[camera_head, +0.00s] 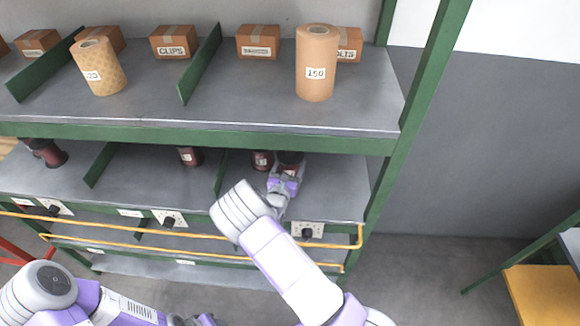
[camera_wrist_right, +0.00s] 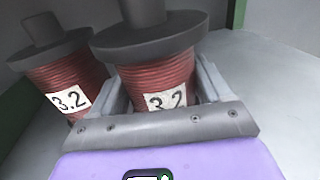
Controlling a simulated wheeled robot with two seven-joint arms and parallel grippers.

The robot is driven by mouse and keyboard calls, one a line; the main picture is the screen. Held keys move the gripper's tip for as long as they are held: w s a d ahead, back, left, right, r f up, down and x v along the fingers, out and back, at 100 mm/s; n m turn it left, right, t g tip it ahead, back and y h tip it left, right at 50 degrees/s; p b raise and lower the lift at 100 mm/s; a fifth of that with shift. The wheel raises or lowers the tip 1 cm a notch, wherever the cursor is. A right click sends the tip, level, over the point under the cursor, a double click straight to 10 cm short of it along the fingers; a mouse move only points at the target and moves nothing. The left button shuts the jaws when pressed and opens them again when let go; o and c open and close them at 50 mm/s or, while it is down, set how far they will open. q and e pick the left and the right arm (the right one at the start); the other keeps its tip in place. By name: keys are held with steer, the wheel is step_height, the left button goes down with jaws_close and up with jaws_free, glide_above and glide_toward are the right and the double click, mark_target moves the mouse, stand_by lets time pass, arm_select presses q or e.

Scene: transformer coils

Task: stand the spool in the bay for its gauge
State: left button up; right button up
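A dark red wound spool (camera_wrist_right: 160,85) with dark flanges and a "3.2" label stands upright between the fingers of my right gripper (camera_wrist_right: 165,95). The fingers lie against its two sides. In the head view my right gripper (camera_head: 285,184) is in the right-hand bay of the middle shelf, and this spool (camera_head: 291,158) is partly hidden by it. A second spool labelled "3.2" (camera_wrist_right: 65,82) stands just left of it, apart from the gripper; it also shows in the head view (camera_head: 262,160). My left gripper (camera_head: 190,321) is cut off at the bottom edge, its fingers unclear.
Green dividers (camera_head: 101,164) split the middle shelf (camera_head: 130,180) into bays. Other spools stand in the middle bay (camera_head: 190,156) and left bay (camera_head: 48,153). A yellow rail (camera_head: 190,234) runs across the front. The upper shelf (camera_head: 240,95) overhangs, carrying rolls and boxes.

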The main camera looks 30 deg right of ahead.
steer(key=o, duration=0.3)
steer(key=shift+o, duration=0.2)
steer(key=shift+r, duration=0.15)
steer(key=v, duration=1.2)
